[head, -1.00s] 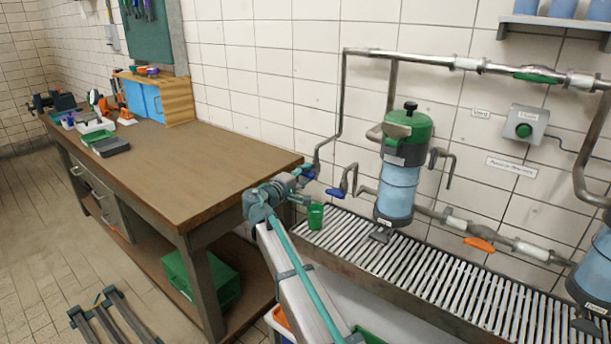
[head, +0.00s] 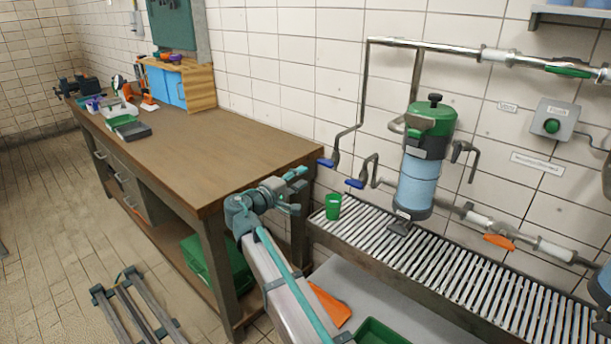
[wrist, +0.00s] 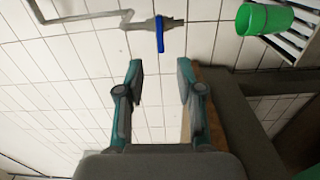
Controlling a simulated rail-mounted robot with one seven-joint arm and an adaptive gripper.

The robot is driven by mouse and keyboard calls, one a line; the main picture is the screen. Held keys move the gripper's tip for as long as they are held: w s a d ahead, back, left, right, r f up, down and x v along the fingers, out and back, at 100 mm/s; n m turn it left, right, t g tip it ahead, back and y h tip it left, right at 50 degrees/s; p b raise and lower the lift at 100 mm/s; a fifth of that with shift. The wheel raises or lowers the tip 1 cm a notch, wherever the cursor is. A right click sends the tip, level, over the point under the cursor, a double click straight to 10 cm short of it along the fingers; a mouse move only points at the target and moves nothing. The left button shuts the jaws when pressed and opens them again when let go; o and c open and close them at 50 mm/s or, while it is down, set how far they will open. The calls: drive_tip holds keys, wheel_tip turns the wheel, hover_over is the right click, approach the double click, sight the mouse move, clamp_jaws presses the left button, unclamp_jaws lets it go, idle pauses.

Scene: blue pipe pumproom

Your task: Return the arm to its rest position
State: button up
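My gripper (head: 294,190) is raised near the right end of the workbench, left of the green cup. In the wrist view my gripper (wrist: 159,80) has its two fingers apart with nothing between them. The green cup (head: 333,206) stands upright on the left end of the slatted drain grate; it also shows at the upper right of the wrist view (wrist: 264,19). Cup and gripper are apart. A blue-handled valve (wrist: 160,34) shows on the wall beyond the fingers in the wrist view.
The wooden workbench (head: 215,150) is close to my arm, its middle bare. The metal grate (head: 440,258) runs along the wall, under a blue filter housing with a green top (head: 420,165). An orange bin (head: 329,305) and a green bin (head: 378,333) are low beside my arm.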

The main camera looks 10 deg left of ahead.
idle(0.3)
drive_tip(key=s+d+f+m+g+y+p, duration=0.1)
drive_tip(key=s+d+f+g+y, duration=0.2)
drive_tip(key=f, duration=0.9)
drive_tip(key=s+d+f+m+g+y, duration=0.1)
drive_tip(key=s+d+f+g, duration=0.3)
drive_tip(key=f, duration=0.9)
drive_tip(key=s+d+f+m+g+y+p, duration=0.1)
drive_tip(key=s+d+f+g, duration=0.2)
drive_tip(key=s+d+f, duration=0.4)
drive_tip(key=s+d+f+m+g+p, duration=0.1)
drive_tip(key=s+d+f+g, duration=0.15)
drive_tip(key=s+f, duration=0.45)
drive_tip(key=s+d+f+m+g+y+p, duration=0.1)
drive_tip(key=s+d+f+m+g, duration=0.1)
drive_tip(key=s, duration=0.9)
drive_tip(key=s+d+f+m+g+y+p, duration=0.2)
drive_tip(key=s+d+f+g, duration=0.2)
drive_tip(key=s+d+f, duration=0.3)
drive_tip(key=s+d+f+m+g+y+p, duration=0.1)
drive_tip(key=s+d+f, duration=0.4)
drive_tip(key=s, duration=1.2)
drive_tip(key=shift+d+f+m+g+y+p, duration=0.25)
drive_tip(key=shift+d+m+g+y+p, duration=0.15)
drive_tip(key=shift+d+m+g+p, duration=0.5)
